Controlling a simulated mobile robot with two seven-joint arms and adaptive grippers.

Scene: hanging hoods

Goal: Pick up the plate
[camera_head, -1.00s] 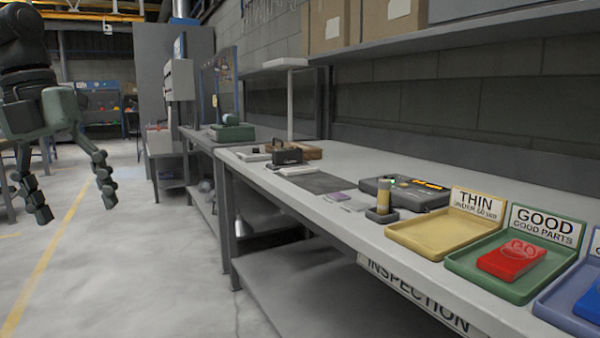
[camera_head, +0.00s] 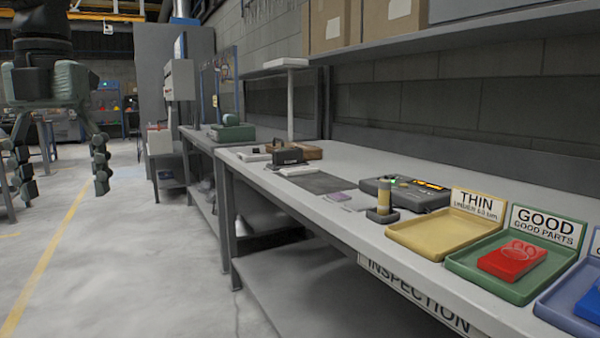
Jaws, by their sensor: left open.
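My left gripper (camera_head: 64,187) hangs at the far left over the floor aisle, fingers pointing down and spread apart, with nothing between them. It is well away from the bench. A red plate-like part (camera_head: 512,261) lies in the green tray (camera_head: 487,284) marked GOOD. I cannot tell which of these flat pieces is the task's plate. My right gripper is not in view.
A dark measuring device (camera_head: 405,194), a small stand with a yellow cylinder (camera_head: 383,203) and a yellow tray (camera_head: 432,245) marked THIN stand on the bench. A blue tray (camera_head: 553,304) is cut off at right. A shelf (camera_head: 480,35) with boxes overhangs the back.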

